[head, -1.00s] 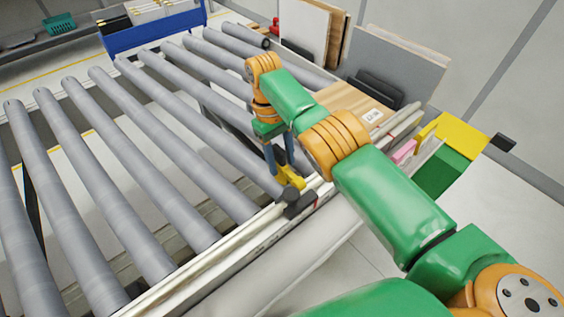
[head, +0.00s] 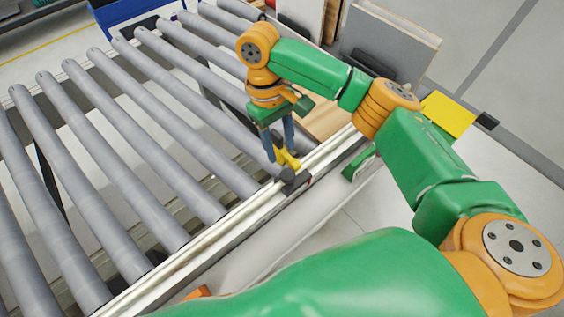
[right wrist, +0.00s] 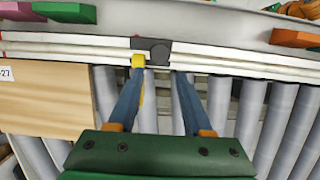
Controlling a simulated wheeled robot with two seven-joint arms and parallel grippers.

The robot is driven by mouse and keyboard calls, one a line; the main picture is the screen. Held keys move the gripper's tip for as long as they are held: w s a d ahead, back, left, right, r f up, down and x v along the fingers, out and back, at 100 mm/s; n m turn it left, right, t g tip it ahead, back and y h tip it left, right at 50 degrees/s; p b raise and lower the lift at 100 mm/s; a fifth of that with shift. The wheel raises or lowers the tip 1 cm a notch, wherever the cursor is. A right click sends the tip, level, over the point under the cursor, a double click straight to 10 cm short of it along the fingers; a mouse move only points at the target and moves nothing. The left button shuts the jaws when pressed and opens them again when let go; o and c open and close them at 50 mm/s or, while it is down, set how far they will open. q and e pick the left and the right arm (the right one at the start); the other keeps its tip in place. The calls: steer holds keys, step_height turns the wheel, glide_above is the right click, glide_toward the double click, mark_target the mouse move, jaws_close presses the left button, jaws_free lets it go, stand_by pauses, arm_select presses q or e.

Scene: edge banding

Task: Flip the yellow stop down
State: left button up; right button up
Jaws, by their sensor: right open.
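The yellow stop (head: 288,161) is a small yellow piece on a dark mount (head: 291,180) at the conveyor's side rail. My right gripper (head: 279,152) is right above it, blue fingers pointing down, open and apparently empty. In the right wrist view the stop (right wrist: 138,61) shows at the left fingertip, beside the dark mount (right wrist: 152,47). The left finger covers part of it, and I cannot tell whether they touch. The space between the fingertips (right wrist: 158,76) shows rollers and rail. My left gripper is not in view.
Grey rollers (head: 135,140) fill the left. The pale side rail (head: 240,215) runs diagonally under the gripper. A labelled wooden board (right wrist: 45,100) lies on the rollers close to the gripper. Grey panels (head: 390,48) stand behind; a yellow plate (head: 447,113) is at the right.

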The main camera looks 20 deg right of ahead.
steer(key=s+a+r, duration=0.2)
steer(key=s+r, duration=0.1)
steer(key=s, duration=0.4)
steer(key=shift+r, duration=0.15)
